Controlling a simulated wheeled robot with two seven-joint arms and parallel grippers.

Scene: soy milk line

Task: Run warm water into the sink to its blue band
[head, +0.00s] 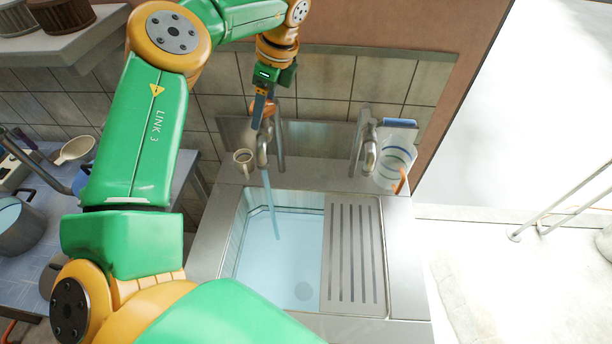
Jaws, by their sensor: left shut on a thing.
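The steel sink (208,240) stands below the wall, and pale blue water (290,260) covers its basin floor. A stream of water (270,203) runs from the left tap (263,150) into the basin. My left gripper (260,112) reaches down from above and is shut on the orange lever (266,106) at the top of this tap. The fingers partly hide the lever. I cannot clearly make out the blue band on the basin wall, so the water's height against it is unclear. My right gripper is out of view.
A slotted drainboard (352,255) covers the basin's right side. A second tap (367,150) and a clear jug (393,165) with blue bands stand at the back right. A small cup (243,160) sits behind the basin. A counter with pots (18,225) lies left.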

